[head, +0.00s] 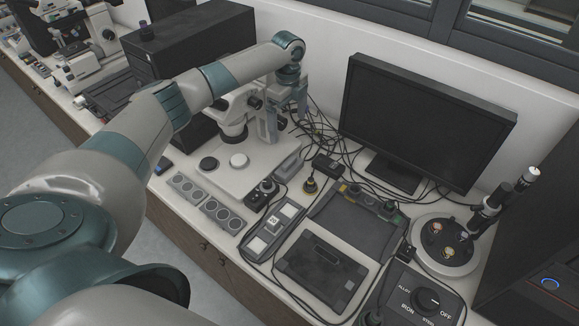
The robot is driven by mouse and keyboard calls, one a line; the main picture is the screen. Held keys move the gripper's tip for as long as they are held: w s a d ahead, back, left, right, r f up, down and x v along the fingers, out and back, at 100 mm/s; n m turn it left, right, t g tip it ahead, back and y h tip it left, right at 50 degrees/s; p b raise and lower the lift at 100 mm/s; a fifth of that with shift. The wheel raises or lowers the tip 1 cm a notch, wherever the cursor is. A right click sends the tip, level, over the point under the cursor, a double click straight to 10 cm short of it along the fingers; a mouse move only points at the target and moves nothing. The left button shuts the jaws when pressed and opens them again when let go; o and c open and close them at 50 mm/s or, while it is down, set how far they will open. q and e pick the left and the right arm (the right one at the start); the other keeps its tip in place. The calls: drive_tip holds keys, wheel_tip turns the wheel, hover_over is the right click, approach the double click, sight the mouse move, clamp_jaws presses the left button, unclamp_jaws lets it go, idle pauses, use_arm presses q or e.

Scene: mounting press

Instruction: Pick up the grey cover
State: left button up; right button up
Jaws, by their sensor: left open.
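I cannot tell for sure which thing is the grey cover. A flat dark grey case (318,272) with a slot in its top lies at the front middle of the bench. Two small grey plates with round wells (222,215) lie left of it. My left arm reaches in from the left over the bench. My left gripper (284,118) points down beside the microscope (232,112), well behind the dark case. It is open, and I see nothing held in it; its fingertips are hard to make out against the microscope. My right gripper is not in view.
A black monitor (425,120) stands at the back right, with loose cables (322,130) to its left. A round white instrument base (445,262) and a control box with a knob (418,300) stand at the right. A black computer case (190,45) is behind my left arm.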

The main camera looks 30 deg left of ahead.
use_arm(q)
wheel_tip(320, 180, down, 7)
drive_tip(key=b, duration=0.2)
hover_over(289, 161)
wheel_tip(289, 161, down, 5)
drive_tip(key=shift+r, duration=0.2)
drive_tip(key=shift+f+b, duration=0.35)
drive_tip(key=shift+a, duration=0.1)
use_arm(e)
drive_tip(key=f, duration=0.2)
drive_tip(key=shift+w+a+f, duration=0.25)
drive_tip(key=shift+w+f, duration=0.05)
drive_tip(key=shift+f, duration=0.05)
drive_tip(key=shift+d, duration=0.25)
use_arm(q)
drive_tip(key=shift+f+b, duration=0.45)
wheel_tip(289, 161, down, 4)
drive_tip(key=b, duration=0.3)
drive_tip(key=shift+f+b, duration=0.1)
drive_tip(key=shift+b, duration=0.25)
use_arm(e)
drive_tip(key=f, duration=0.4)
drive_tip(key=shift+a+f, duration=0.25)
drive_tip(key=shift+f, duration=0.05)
